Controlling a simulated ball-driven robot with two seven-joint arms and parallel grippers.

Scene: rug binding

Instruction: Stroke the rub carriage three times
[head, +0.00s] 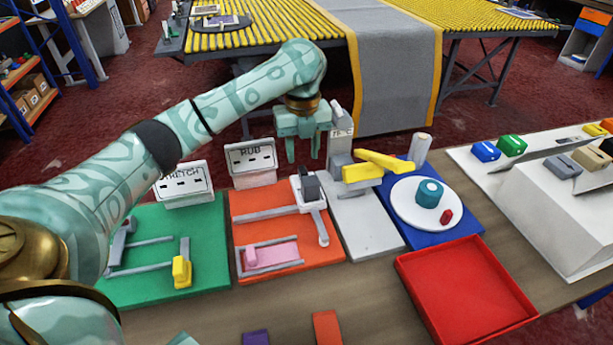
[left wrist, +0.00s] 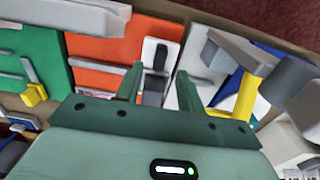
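The orange rub board (head: 240,215) stands in the middle of the bench, with a sign lettered RUB (head: 250,156) behind it. The rub carriage (head: 308,190) is a pale block with a dark upright grip, at the board's right side by a grey rail. A pink strip (head: 275,254) lies in a grey frame at the board's front. My left gripper (head: 303,155) is open and empty, pointing down above and slightly behind the carriage. In the left wrist view, the carriage's dark grip (left wrist: 153,92) shows between the open fingers (left wrist: 160,72). My right gripper is not in view.
A green stretch board (head: 150,225) is on the left. A grey press with a yellow lever (head: 385,160) stands close on the right, beside a blue board with a white disc (head: 405,212). A red tray (head: 465,295) lies front right.

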